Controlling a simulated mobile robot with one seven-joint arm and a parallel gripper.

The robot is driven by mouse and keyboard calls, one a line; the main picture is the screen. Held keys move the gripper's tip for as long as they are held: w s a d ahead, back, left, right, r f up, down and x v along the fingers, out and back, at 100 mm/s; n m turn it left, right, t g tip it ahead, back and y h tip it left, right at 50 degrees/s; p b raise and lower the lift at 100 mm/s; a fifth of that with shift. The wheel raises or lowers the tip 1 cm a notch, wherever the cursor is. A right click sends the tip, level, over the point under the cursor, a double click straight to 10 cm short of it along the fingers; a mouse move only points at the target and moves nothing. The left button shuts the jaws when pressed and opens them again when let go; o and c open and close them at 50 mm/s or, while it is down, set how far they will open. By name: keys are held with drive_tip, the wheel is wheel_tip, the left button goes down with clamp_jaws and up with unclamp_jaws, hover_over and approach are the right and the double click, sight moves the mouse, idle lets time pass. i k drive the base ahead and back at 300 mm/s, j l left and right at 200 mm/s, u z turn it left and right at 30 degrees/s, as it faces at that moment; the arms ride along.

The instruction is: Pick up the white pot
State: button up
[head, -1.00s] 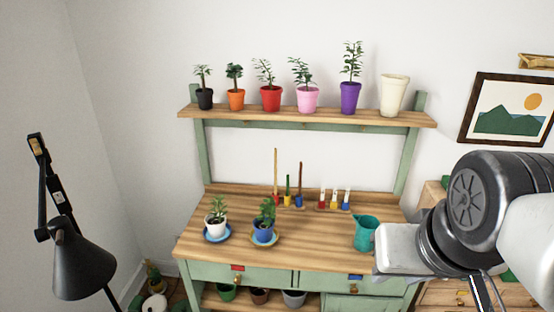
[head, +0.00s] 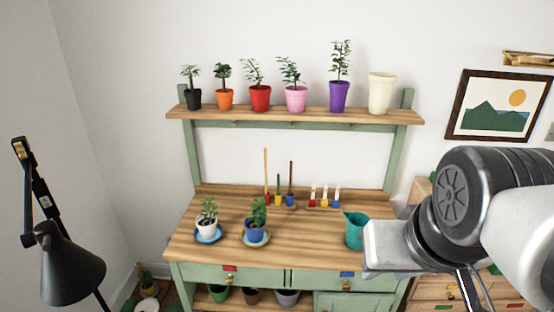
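A small white pot (head: 207,225) with a green plant stands upright on a blue saucer (head: 208,238) at the left of the wooden bench top (head: 300,240). A larger, empty-looking cream-white pot (head: 381,93) stands at the right end of the upper shelf (head: 300,116). My gripper (head: 388,246) is at the lower right, in front of the bench's right side. It appears apart from both pots, well right of the small one and below the cream one. Its fingers cannot be made out, so its opening is unclear.
A blue potted plant (head: 255,228) stands beside the small white pot. A teal jug (head: 355,231) is just left of my gripper in the picture. Potted plants line the shelf. A black lamp (head: 72,272) stands at left. The bench's middle is clear.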

sight(206, 223)
drive_tip(key=i+j+u, duration=0.3)
drive_tip(key=i+j, duration=0.15)
drive_tip(key=j, duration=0.2)
drive_tip(key=i+j+u, duration=0.3)
drive_tip(key=i+j, duration=0.2)
